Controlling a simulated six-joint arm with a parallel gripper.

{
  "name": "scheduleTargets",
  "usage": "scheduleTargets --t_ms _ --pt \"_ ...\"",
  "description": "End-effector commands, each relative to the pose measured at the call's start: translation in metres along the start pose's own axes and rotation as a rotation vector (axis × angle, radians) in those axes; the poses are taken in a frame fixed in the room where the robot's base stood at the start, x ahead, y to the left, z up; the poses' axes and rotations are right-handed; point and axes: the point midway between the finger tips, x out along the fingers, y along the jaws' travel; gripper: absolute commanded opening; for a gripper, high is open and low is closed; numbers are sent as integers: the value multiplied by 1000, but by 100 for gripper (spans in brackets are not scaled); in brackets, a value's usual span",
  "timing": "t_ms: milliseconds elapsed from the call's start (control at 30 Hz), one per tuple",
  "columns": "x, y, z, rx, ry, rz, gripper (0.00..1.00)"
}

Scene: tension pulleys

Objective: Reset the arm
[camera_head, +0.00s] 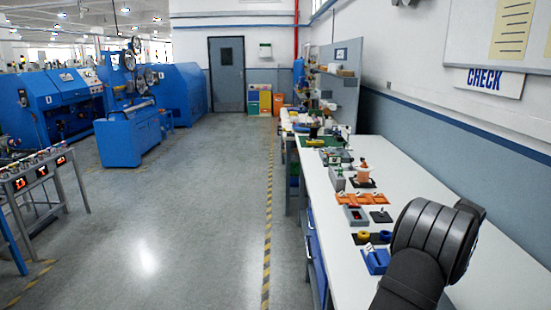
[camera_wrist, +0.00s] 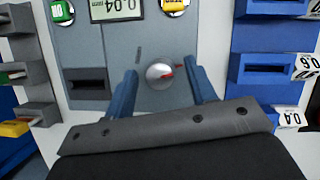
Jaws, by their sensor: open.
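My gripper (camera_wrist: 162,74) shows in the wrist view with its two blue fingers apart and nothing held between them. A grey panel (camera_wrist: 105,50) lies beyond the fingers. A round silver knob (camera_wrist: 157,78) with a red pointer appears between the fingertips; I cannot tell whether they touch the panel. The panel has a display (camera_wrist: 117,9) reading 0.04, a green button (camera_wrist: 61,12), a yellow button (camera_wrist: 174,5) and a dark slot (camera_wrist: 86,84). In the head view my dark arm covers the near right part of the bench, and the gripper is hidden.
In the wrist view, a blue slotted holder (camera_wrist: 265,42) with number labels stands right, and grey holders (camera_wrist: 35,76) with green and yellow pieces stand left. In the head view, the white bench (camera_head: 322,197) carries orange trays (camera_head: 360,199) and a blue block (camera_head: 376,261). The wall is right.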

Motion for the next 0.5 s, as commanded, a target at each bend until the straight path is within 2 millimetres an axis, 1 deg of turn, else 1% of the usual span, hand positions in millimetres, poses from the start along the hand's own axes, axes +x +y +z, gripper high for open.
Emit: scheduleTargets --t_ms 333,433,500 --pt "-2 0 0 1 1 -1 51" --pt "-10 0 -1 6 3 -5 51" --pt "-19 0 -1 12 3 -7 51"
